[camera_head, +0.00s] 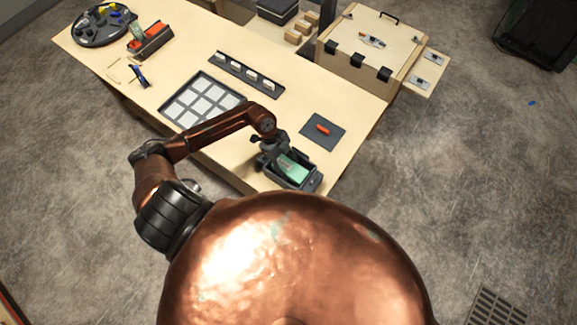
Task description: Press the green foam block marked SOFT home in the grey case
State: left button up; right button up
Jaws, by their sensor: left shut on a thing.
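The green foam block (294,166) lies in the grey case (303,187) near the front edge of the table. Its green top shows between the case walls; I cannot tell how deep it sits, and any marking is too small to read. My left gripper (280,163) is at the left end of the block, over the case, shut on the green foam block. The fingers hide that end of the block and part of the case rim. My right gripper is not in view.
A dark mat with a red object (322,129) lies behind the case. A grid tray (185,113) and a dark rack with white pieces (245,75) are to the left. A wooden box (368,45) stands at the back right. Bare table surrounds the case.

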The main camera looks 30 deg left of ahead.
pick_arm(q)
jog(key=shift+f, duration=0.35)
jog(key=o, duration=0.9)
jog(key=v, duration=1.2)
